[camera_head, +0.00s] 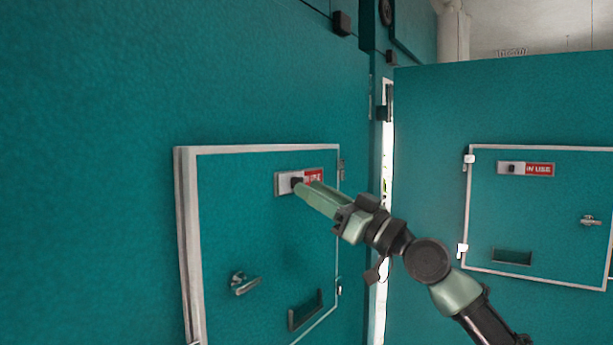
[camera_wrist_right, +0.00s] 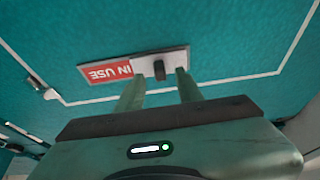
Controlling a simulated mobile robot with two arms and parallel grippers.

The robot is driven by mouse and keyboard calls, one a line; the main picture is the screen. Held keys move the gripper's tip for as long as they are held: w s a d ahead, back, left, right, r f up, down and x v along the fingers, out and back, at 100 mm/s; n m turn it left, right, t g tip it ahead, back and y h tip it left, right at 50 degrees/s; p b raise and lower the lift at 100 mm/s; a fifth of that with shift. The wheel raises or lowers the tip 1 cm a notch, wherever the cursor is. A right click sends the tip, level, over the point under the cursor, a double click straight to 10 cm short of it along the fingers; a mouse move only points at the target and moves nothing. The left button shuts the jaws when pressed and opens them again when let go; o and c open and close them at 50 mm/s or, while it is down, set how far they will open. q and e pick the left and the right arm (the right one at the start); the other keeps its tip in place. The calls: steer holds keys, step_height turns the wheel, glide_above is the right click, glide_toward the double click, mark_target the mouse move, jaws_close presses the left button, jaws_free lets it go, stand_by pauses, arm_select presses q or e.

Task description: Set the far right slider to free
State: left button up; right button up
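A slider plate (camera_head: 284,185) with a dark knob (camera_head: 296,181) sits on the nearer small door; its red label is partly hidden by my right gripper (camera_head: 302,188). In the right wrist view the plate appears upside down, with a red IN USE label (camera_wrist_right: 105,73) and the knob (camera_wrist_right: 160,70) on its white part. The fingers of my right gripper (camera_wrist_right: 158,84) are apart, one on each side of the knob; contact cannot be told. A second slider (camera_head: 511,168), on the right-hand door, shows a red IN USE label (camera_head: 540,169). My left gripper is not in view.
The nearer small door (camera_head: 225,220) has a metal handle (camera_head: 243,284) and a recessed slot (camera_head: 305,310) below the slider. The right-hand small door (camera_head: 560,215) has a similar handle (camera_head: 590,220) and slot (camera_head: 512,257). A narrow bright gap separates the two teal walls.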

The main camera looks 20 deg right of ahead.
steer(key=shift+p+x, duration=0.3)
steer(key=shift+x, duration=0.75)
jaws_close()
stand_by(0.7)
